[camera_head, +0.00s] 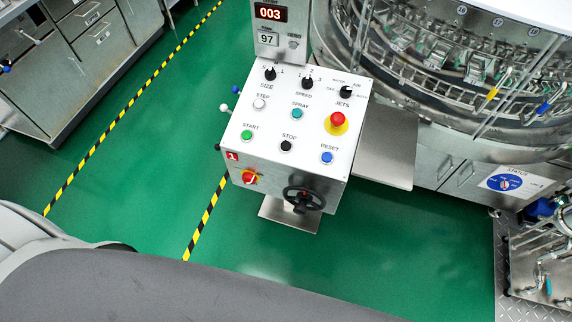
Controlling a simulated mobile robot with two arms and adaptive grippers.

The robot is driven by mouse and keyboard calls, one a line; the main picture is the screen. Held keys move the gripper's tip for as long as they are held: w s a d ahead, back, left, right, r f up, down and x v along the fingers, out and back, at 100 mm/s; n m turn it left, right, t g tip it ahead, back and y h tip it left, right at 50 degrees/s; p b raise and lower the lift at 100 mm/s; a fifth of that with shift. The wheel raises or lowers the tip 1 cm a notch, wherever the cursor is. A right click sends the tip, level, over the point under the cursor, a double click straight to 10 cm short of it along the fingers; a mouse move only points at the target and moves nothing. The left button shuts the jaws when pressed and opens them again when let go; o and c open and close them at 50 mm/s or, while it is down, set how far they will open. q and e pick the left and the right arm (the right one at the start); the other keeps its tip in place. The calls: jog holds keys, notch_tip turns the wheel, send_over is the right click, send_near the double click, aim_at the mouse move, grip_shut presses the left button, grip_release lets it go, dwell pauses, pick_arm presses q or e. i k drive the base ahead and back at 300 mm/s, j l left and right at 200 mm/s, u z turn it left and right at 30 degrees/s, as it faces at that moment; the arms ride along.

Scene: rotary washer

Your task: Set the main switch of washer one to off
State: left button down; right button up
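The control box of washer one (270,146) stands in the middle of the head view, with a small red label "1" (232,156) on its front. A red and yellow rotary switch (250,177), which looks like the main switch, sits on the front face below the label. Its handle looks tilted, but its position marks are too small to read. Neither of my grippers is in view, and nothing touches the switch.
A black handwheel (304,200) sticks out just right of the switch. A red emergency button (338,122) and several knobs are on top. The round washer (440,70) stands at upper right, steel cabinets (75,60) at upper left. Green floor (140,190) is clear in front.

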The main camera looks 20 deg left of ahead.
aim_at(248, 178)
jog(key=u, duration=0.95)
